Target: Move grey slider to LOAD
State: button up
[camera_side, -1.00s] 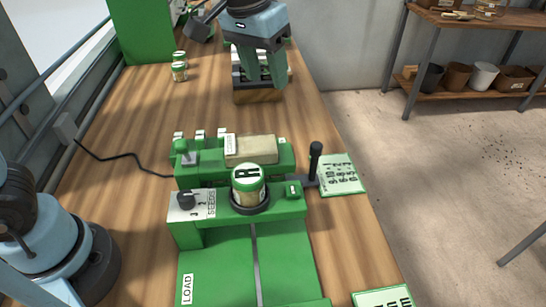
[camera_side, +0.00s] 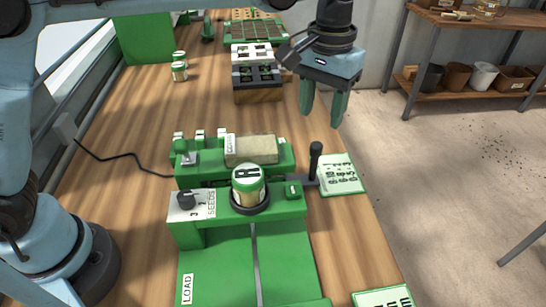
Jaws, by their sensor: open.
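The green seeder (camera_side: 285,245) stands on the table with a LOAD label (camera_side: 187,289) at its front left. A grey piece (camera_side: 302,182) sticks out of its right side and carries an upright black handle (camera_side: 315,163); this may be the grey slider. A small grey block (camera_side: 189,159) also sits at the back left of the seeder; I cannot tell which is meant. My gripper (camera_side: 323,114) is open and empty, fingers pointing down, in the air behind the black handle and apart from it.
A jar marked R (camera_side: 248,186) stands upright in the seeder beside a black knob (camera_side: 186,200). A beige block (camera_side: 251,149) lies behind it. A printed card (camera_side: 341,174) lies right of the handle.

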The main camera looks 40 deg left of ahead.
aim_at(317, 144)
notch_tip(317, 144, down, 8)
jog(key=shift+r, duration=0.25)
jog(key=shift+c, duration=0.3)
grip_shut()
